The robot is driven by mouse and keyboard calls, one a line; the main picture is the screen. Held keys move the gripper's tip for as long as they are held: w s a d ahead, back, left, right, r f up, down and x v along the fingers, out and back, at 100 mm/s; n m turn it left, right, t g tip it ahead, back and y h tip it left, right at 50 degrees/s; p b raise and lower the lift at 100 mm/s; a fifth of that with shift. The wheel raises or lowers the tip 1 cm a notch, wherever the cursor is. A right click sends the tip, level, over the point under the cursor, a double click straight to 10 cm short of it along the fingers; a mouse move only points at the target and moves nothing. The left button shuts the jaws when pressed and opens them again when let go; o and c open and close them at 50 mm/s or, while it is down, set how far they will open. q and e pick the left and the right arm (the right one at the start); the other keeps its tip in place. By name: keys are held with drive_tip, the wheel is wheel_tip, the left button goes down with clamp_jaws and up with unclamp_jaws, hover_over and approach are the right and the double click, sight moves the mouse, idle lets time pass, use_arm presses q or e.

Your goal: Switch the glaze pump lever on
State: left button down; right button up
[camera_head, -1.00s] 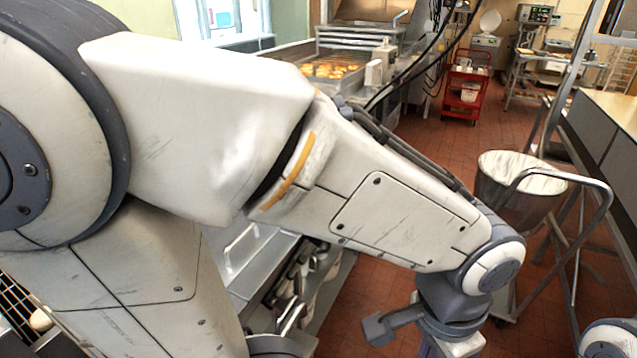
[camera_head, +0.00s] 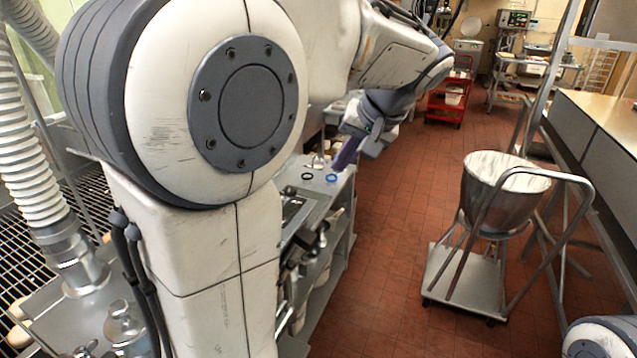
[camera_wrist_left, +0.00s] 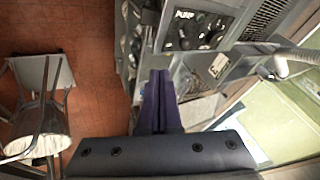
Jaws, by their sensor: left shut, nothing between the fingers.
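My left gripper (camera_head: 346,154) is shut and empty, with dark purple fingers pointing down by the steel counter's far end in the head view. In the left wrist view its closed fingers (camera_wrist_left: 158,98) point toward the equipment, below a dark control panel (camera_wrist_left: 200,32) marked "PUMP". The panel has several black, knob-like parts; I cannot tell which is the lever or how it is set. No contact between fingers and panel shows. In the head view my left arm hides much of the counter. My right gripper is not in view.
The steel counter (camera_head: 343,188) has shelves below and small blue and black rings on top. A mixing bowl (camera_head: 497,190) stands on a wheeled cart at right. A red cart (camera_head: 449,97) is farther back. The red tiled floor between is clear.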

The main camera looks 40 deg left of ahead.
use_arm(q)
drive_tip(key=p, duration=0.2)
approach(287, 199)
drive_tip(key=w+d+f, duration=0.2)
drive_tip(key=w+f, duration=0.1)
drive_tip(key=w, duration=0.1)
drive_tip(key=a, duration=0.1)
drive_tip(key=s+a+f+p, duration=0.1)
drive_tip(key=a, duration=0.1)
drive_tip(key=shift+s, duration=0.1)
